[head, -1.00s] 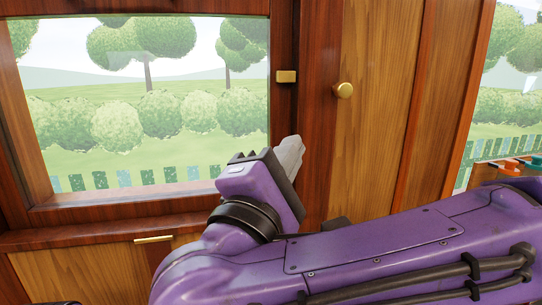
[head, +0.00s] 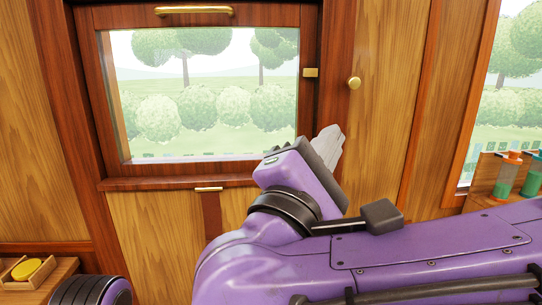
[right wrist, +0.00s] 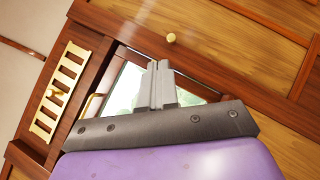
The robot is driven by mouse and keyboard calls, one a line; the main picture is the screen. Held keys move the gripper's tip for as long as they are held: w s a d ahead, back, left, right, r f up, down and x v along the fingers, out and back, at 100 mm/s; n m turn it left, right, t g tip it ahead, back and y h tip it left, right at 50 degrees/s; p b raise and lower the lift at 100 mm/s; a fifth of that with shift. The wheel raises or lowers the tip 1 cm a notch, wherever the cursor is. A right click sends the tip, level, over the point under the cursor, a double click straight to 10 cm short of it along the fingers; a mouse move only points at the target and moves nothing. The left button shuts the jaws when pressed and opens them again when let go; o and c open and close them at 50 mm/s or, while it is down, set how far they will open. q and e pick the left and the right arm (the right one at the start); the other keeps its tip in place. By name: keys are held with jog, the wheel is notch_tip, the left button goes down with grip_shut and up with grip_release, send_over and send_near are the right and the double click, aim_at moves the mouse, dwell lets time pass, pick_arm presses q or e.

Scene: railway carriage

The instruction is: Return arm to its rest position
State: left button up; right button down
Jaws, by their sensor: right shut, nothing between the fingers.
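My right arm is purple and crosses the lower right of the head view. Its gripper (head: 333,140) points up and right, in front of the wooden frame at the window's right side. Its pale grey fingers are together with nothing between them. The right wrist view also shows the closed fingers (right wrist: 158,72), clear of any surface as far as I can tell. A dark and purple part of my own body shows at the bottom left of the head view. My left gripper is not in view.
A wood-framed window (head: 200,172) with a brass handle (head: 194,10) stands ahead. A brass knob (head: 354,83) is on the panel to its right. Orange-topped green bottles (head: 505,178) stand at the far right. A yellow round thing (head: 33,266) lies in a wooden holder at lower left.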

jog(key=w+a+f+n+t+y, duration=0.2)
jog(key=w+f+n+y, duration=0.25)
jog(key=n, duration=0.85)
jog(key=w+a+f+n+t+y, duration=0.15)
jog(key=w+f+n+y, duration=0.35)
jog(key=n, duration=0.7)
jog(key=d+f+n+g+y, duration=0.2)
jog(key=f+n+g, duration=0.2)
jog(key=f+n, duration=0.75)
jog(key=d+f+n+g+y, duration=0.1)
jog(key=d+f+n+g, duration=0.2)
jog(key=f, duration=1.5)
jog(key=s+d+f+n+g+h, duration=0.1)
jog(key=s+d+f+n+g, duration=0.3)
jog(key=f, duration=0.5)
jog(key=s+d+f+n+g+h, duration=0.1)
jog(key=s+d+f+n+g, duration=0.15)
jog(key=s+d+f, duration=0.5)
jog(key=s+d+f+g, duration=0.2)
jog(key=s+d+f, duration=0.1)
jog(key=s, duration=0.3)
jog(key=s+d+f+n+g+h, duration=0.1)
jog(key=s+d+f+g, duration=0.1)
jog(key=s+f, duration=0.3)
jog(key=s+d+f+g+h, duration=0.1)
jog(key=s+d+f, duration=0.3)
jog(key=s, duration=0.3)
jog(key=shift+d+f+n+g, duration=0.2)
jog(key=shift+d+n+g, duration=0.2)
jog(key=shift+d, duration=0.05)
